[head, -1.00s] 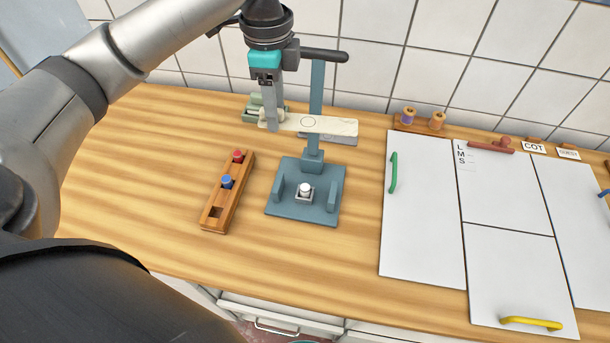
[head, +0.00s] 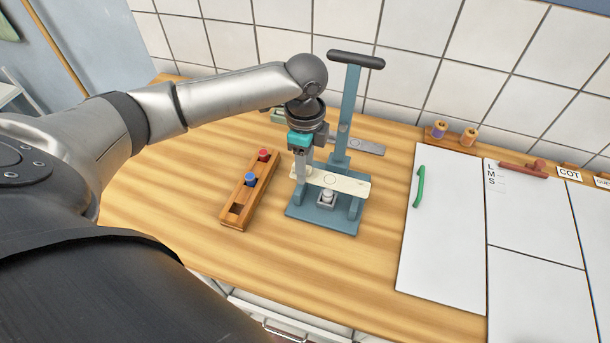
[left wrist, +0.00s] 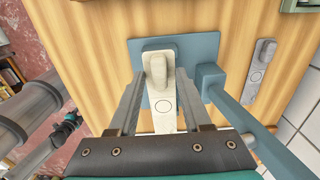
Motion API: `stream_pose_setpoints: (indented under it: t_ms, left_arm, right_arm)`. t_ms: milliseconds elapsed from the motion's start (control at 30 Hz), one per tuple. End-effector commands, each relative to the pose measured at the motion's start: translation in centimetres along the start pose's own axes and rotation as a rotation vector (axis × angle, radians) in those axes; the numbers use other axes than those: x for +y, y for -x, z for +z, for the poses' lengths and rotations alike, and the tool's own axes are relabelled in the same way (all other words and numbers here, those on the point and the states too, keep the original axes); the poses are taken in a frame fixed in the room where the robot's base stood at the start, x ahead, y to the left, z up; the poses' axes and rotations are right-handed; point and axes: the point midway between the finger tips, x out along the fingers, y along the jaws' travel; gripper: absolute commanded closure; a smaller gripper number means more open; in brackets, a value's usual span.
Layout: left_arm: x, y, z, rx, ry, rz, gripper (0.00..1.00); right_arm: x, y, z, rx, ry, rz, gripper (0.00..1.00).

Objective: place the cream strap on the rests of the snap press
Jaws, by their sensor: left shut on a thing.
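The cream strap (head: 345,184), flat with a ring mark, is held level at its left end by my left gripper (head: 302,176). It lies across the blue-grey snap press (head: 325,220), above the small die between the two upright rests. Its right end is over the right rest (head: 355,208); I cannot tell whether the strap touches the rests. In the left wrist view the strap (left wrist: 164,105) runs between the fingers of the gripper (left wrist: 157,78), over the press base (left wrist: 204,48). My right gripper is not in view.
The press column and dark handle (head: 356,60) rise just behind the strap. A wooden block (head: 262,192) with red and blue pieces stands left. A grey plate (head: 362,147) lies behind the column. White panels (head: 445,235) lie right; the front counter is clear.

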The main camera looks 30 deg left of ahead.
Motion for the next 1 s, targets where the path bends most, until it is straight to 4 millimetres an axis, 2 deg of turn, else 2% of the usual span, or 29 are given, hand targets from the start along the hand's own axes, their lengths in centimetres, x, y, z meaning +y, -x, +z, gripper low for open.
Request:
stream_pose_setpoints:
  t_ms: [300,667,700,933,1000]
  left_arm:
    - [0.1,-4.1,0.0,-0.001,0.001,0.003,1.00]
    - [0.1,-4.3,0.0,0.000,0.000,0.001,1.00]
    - [0.0,-4.3,0.0,0.000,0.000,0.000,0.48]
    - [0.1,-4.3,0.0,0.000,0.000,0.001,0.22]
    - [0.1,-4.3,0.0,0.000,0.000,0.001,0.21]
  right_arm:
    - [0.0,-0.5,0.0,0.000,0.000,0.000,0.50]
    - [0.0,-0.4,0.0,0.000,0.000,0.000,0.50]
    - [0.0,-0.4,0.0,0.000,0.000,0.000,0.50]
    - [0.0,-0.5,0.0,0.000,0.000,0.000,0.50]
    - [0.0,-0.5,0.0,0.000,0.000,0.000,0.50]
